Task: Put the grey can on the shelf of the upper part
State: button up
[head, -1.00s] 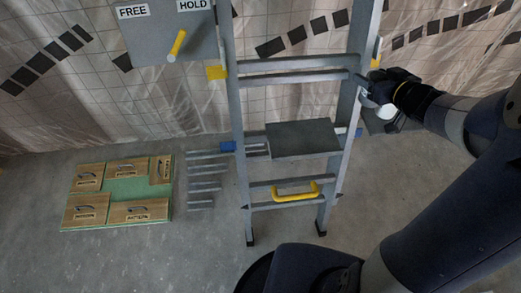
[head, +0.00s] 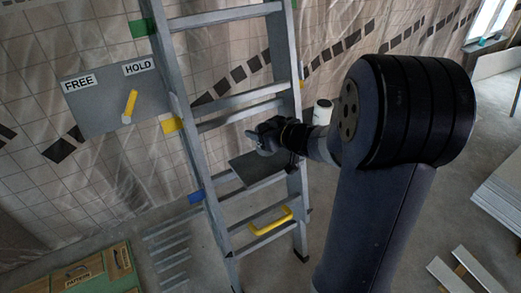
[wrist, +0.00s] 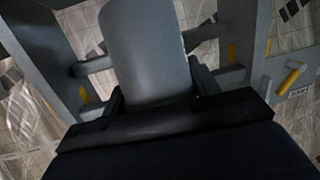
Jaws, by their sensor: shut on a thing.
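My gripper (head: 262,134) is in front of the ladder, above the dark shelf (head: 243,168). In the wrist view a plain grey can (wrist: 146,52) fills the space between the two fingers, and my gripper (wrist: 160,92) is shut on it. In the head view the can is mostly hidden by the gripper. The shelf sits between the ladder's rails, and its right part is hidden behind my gripper and arm. I cannot tell the exact gap between can and shelf.
The aluminium ladder (head: 175,90) has a yellow handle (head: 270,222) low down. A FREE/HOLD panel (head: 112,98) with a yellow lever stands left, the lever nearer HOLD. A white container (head: 322,112) is behind at right. Wooden pattern boards (head: 85,270) lie lower left.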

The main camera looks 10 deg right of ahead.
jog(key=shift+f+b, duration=1)
jog(key=shift+f, duration=1.35)
jog(key=shift+f, duration=0.1)
jog(key=o, duration=1.1)
jog(key=shift+f, duration=0.1)
jog(key=shift+r, duration=0.3)
jog(key=p+v, duration=0.3)
jog(key=v, duration=0.9)
jog(key=shift+f, duration=0.2)
